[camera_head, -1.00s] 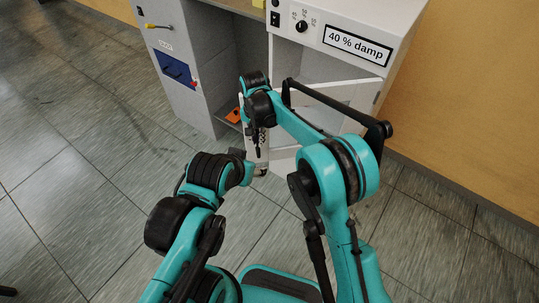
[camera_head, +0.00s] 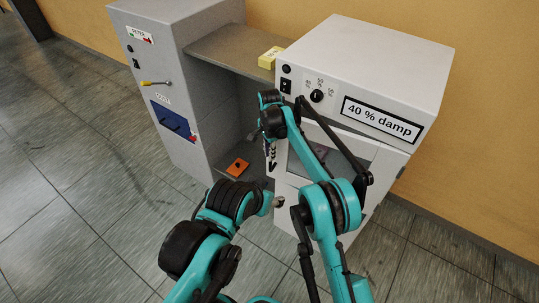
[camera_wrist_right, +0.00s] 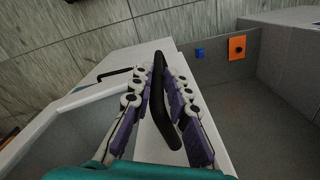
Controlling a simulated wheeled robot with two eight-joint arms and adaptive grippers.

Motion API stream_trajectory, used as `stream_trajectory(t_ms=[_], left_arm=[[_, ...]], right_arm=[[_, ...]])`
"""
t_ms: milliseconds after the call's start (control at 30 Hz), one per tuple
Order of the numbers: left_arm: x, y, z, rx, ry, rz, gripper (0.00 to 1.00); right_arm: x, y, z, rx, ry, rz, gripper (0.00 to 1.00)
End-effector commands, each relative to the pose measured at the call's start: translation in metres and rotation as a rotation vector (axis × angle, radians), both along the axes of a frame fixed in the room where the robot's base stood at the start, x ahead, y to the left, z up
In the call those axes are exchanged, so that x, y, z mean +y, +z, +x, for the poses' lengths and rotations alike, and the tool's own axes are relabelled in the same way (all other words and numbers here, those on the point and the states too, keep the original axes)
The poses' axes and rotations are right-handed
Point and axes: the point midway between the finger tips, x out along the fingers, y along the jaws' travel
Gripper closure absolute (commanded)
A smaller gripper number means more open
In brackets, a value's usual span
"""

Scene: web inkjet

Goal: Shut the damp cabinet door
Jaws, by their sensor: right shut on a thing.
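The white damp cabinet (camera_head: 365,60), labelled "40 % damp", stands against the yellow wall. Its windowed door (camera_head: 350,148) is partly hidden by my right arm and appears almost flush with the front; I cannot tell if a gap remains. My right gripper (camera_head: 272,155) is at the door's left edge. In the right wrist view, my right gripper (camera_wrist_right: 160,95) has its fingers on both sides of the black door handle (camera_wrist_right: 163,110) and is shut on it. My left arm is low in the head view; its gripper end (camera_head: 278,202) is too unclear to read.
A grey cabinet (camera_head: 165,75) with a yellow lever (camera_head: 155,84) stands at left. An open grey shelf bay between the cabinets holds an orange item (camera_head: 237,167). A yellow block (camera_head: 270,57) lies on the counter (camera_head: 225,47). Tiled floor is clear at left.

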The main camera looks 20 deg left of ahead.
Motion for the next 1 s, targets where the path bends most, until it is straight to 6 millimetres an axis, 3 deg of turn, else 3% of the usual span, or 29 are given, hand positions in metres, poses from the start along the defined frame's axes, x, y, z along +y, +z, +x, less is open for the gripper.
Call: stream_trajectory(t_ms=[467, 500, 567, 1000], left_arm=[[0.0, 0.0001, -0.0001, 0.0, 0.0, 0.0, 0.46], [0.0, 0.0001, -0.0001, 0.0, 0.0, 0.0, 0.46], [0.0, 0.0001, -0.0001, 0.0, 0.0, 0.0, 0.46], [0.0, 0.0004, 0.0, 0.0, 0.0, 0.0, 0.46]], right_arm=[[-0.0033, -0.0022, 0.0054, -0.002, -0.016, -0.004, 1.0], [-0.0034, -0.0022, 0.0055, -0.002, -0.016, -0.004, 0.79], [-0.0035, -0.0021, 0.0054, -0.002, -0.016, -0.004, 0.67], [-0.0006, -0.0003, 0.0034, -0.001, -0.01, -0.002, 0.67]])
